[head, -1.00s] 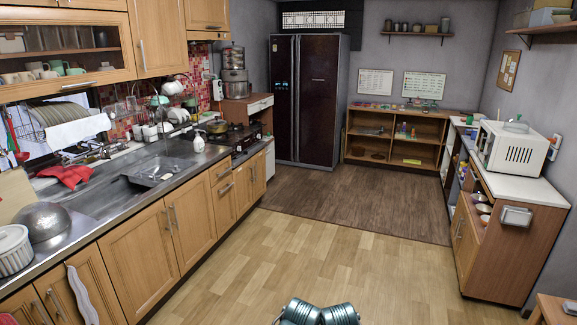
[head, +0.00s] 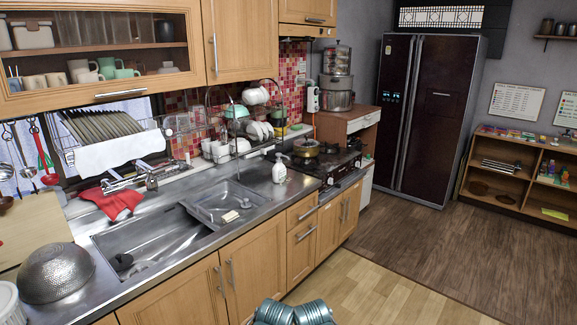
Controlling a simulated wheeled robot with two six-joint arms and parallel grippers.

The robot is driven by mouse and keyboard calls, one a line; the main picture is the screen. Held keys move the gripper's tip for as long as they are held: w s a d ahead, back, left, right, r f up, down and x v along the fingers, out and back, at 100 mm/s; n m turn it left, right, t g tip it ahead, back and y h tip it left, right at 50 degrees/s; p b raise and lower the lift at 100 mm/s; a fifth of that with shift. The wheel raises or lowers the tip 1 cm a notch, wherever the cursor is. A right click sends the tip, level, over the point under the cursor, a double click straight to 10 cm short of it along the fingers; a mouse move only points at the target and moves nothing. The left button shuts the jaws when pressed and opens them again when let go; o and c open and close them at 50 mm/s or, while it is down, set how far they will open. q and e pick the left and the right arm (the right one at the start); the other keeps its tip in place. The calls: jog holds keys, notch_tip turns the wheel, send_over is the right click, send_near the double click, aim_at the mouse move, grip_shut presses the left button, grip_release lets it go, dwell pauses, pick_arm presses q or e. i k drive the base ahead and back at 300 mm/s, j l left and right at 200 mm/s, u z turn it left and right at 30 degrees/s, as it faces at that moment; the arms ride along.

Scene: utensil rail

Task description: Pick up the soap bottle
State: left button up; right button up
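The soap bottle (head: 280,169) is a small white pump bottle. It stands upright on the steel counter, between the sink and the stove, near the front edge. Nothing touches it. Neither of my grippers is in view; only two blue-grey rounded parts of my own body show at the bottom edge, well short of the counter.
The sink (head: 150,240) lies left of the bottle, with a tray (head: 205,204) across its right part. A pot (head: 306,148) sits on the stove (head: 335,163) to the right. A dish rack (head: 235,143) stands behind. The wooden floor (head: 385,290) is clear.

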aim_at(279, 171)
jog(key=i+z, duration=0.25)
jog(key=i, duration=0.55)
jog(key=i+j+z, duration=0.1)
jog(key=i+z, duration=0.15)
jog(key=i, duration=0.55)
jog(key=i+u, duration=0.25)
jog(key=i, duration=0.25)
jog(key=i+l+u, duration=0.25)
jog(key=i, duration=0.25)
jog(key=i+j, duration=0.05)
jog(key=j, duration=0.05)
